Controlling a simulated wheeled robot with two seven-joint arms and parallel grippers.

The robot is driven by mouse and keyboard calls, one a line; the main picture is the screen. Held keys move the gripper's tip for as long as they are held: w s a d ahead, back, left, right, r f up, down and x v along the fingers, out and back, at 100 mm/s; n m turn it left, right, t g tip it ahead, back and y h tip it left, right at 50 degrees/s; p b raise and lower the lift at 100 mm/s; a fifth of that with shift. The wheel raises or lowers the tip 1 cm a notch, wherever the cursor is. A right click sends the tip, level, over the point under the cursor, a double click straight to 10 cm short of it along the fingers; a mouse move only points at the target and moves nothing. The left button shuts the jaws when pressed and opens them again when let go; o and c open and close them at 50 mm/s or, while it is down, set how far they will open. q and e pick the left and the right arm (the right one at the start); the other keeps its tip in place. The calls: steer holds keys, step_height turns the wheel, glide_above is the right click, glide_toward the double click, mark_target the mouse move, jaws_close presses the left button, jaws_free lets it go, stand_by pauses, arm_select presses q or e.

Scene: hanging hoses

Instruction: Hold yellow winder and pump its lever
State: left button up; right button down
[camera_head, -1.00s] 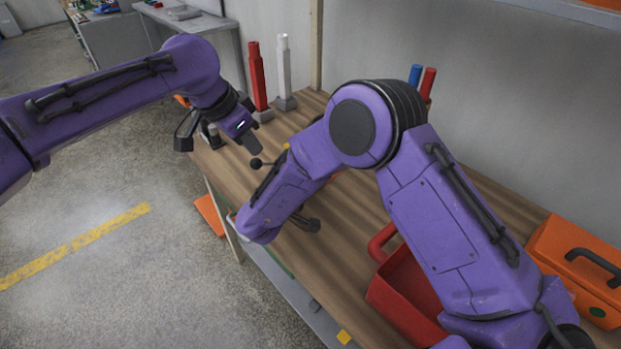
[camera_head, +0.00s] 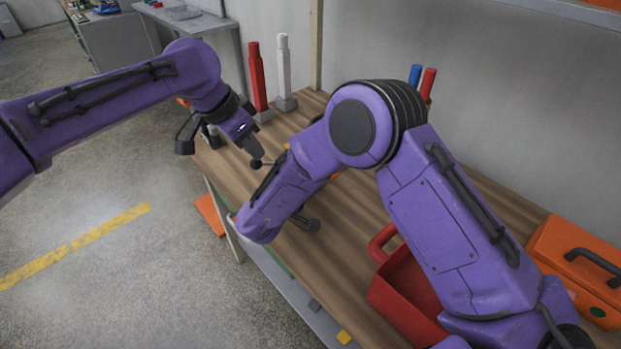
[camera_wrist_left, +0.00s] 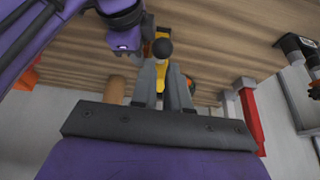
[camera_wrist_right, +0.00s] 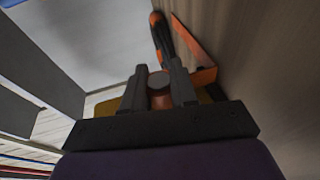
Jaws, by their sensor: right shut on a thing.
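The yellow winder (camera_wrist_left: 161,73) shows in part in the left wrist view, beyond my left fingers. In the head view only a small yellow bit (camera_head: 286,146) shows past my right arm. Its lever ends in a black ball knob, seen in the left wrist view (camera_wrist_left: 162,49) and the head view (camera_head: 255,163). My left gripper (camera_head: 251,150) is at the knob, fingers apart, with the knob at or just beyond the tips; contact is unclear. My right gripper (camera_wrist_right: 160,82) is shut on the winder's brownish round part (camera_wrist_right: 159,92), with yellow behind. My right arm hides this grip in the head view.
An orange-handled tool (camera_wrist_right: 187,45) lies near the right gripper. A red post (camera_head: 258,78) and a white post (camera_head: 284,72) stand at the bench's far end. A red bin (camera_head: 405,295) and an orange case (camera_head: 575,270) sit on the near right of the wooden bench (camera_head: 345,245).

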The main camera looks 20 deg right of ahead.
mark_target(251, 164)
arm_select(q)
steer(key=shift+f, duration=0.65)
steer(key=shift+s+a+f, duration=0.1)
steer(key=shift+a+f, duration=0.15)
steer(key=shift+f, duration=0.3)
steer(key=shift+s+a+f, duration=0.1)
steer(key=shift+a+f, duration=0.15)
steer(key=shift+f, duration=0.35)
